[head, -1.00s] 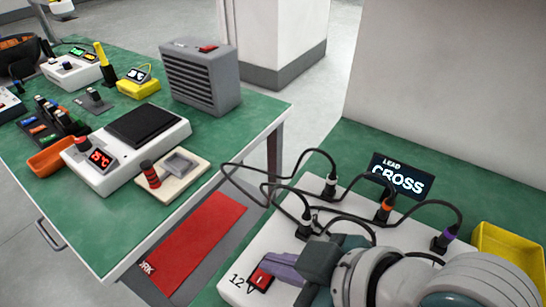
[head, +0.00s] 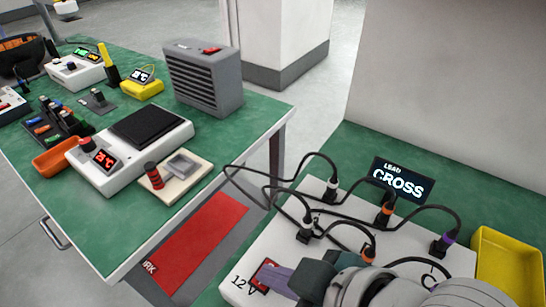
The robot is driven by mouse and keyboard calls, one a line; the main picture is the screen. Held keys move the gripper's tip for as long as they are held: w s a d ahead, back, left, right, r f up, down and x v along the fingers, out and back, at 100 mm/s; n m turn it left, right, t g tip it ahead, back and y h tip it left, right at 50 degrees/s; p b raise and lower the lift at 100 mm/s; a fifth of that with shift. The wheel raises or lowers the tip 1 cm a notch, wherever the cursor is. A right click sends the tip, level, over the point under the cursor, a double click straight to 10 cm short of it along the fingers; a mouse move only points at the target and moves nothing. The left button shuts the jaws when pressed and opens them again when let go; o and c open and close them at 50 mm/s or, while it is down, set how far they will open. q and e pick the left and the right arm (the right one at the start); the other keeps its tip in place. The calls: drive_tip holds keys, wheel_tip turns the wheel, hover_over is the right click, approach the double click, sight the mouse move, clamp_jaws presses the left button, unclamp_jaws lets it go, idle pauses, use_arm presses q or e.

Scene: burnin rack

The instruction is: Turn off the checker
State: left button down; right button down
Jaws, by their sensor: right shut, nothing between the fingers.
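The checker is a white box (head: 318,267) on the green bench at the lower right. Its dark display (head: 400,180) is lit and reads "LEAD CROSS". Several black leads plug into its top, with white, orange and purple collars. A red switch (head: 267,270) sits at its front left corner beside the marking "12 V". My right gripper (head: 272,280) is shut and empty, its purple-grey fingertips over the near part of the switch. The fingers partly hide the switch, so I cannot tell its position or whether they touch it. My left gripper is out of view.
A yellow bin (head: 509,247) stands right of the checker. The left bench holds a white scale-like unit (head: 165,150) with a red readout, a grey vented box (head: 203,78) and an orange tray (head: 62,157). A red mat (head: 197,240) lies below, between the benches.

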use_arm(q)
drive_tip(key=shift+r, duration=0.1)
use_arm(e)
drive_tip(key=shift+s, duration=0.1)
